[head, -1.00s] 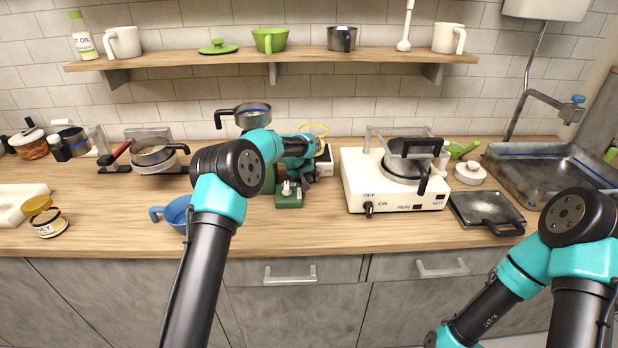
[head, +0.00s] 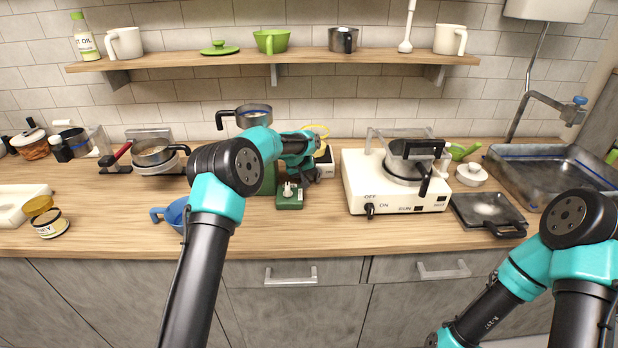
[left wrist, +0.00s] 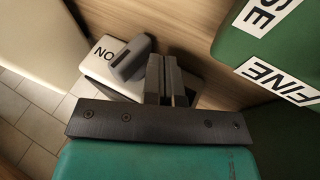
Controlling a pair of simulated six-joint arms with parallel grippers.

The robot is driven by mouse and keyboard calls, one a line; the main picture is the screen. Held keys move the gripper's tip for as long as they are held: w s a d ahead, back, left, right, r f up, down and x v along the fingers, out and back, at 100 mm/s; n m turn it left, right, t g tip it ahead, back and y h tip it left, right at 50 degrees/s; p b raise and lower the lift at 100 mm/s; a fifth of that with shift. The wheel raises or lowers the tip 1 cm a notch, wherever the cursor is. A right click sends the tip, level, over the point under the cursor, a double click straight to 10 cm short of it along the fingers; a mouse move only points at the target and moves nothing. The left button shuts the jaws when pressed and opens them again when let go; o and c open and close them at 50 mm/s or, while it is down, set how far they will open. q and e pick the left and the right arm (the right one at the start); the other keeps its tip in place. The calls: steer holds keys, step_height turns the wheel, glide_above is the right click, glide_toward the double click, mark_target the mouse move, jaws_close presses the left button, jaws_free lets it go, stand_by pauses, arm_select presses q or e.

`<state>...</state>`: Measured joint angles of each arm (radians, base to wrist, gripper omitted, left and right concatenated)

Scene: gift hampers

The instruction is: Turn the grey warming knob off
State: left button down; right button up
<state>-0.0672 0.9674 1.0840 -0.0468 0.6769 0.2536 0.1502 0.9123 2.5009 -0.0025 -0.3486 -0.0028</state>
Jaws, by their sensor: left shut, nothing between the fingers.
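The grey knob (left wrist: 130,59) shows in the left wrist view as a blocky lever on a small white box (left wrist: 104,54). Upside-down lettering that reads ON is beside it. My left gripper (left wrist: 168,62) is shut and empty, its fingers just right of the knob; I cannot tell whether they touch it. In the head view my left gripper (head: 309,172) is at the small white unit (head: 326,164) on the counter, and my arm hides the knob there. My right gripper is out of view; only its arm shows at the lower right.
A green box (left wrist: 285,75) marked FINE stands close on the right in the left wrist view. A green base (head: 289,200) is in front of my gripper in the head view. A white hot plate (head: 350,187) with a black knob (head: 370,209) stands to the right.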

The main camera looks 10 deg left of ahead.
arm_select(q)
steer(key=v, duration=0.7)
steer(key=shift+s+a+r, duration=0.15)
steer(key=shift+a+r, duration=0.05)
steer(key=shift+a, duration=0.05)
steer(key=c, duration=1.8)
jaws_free()
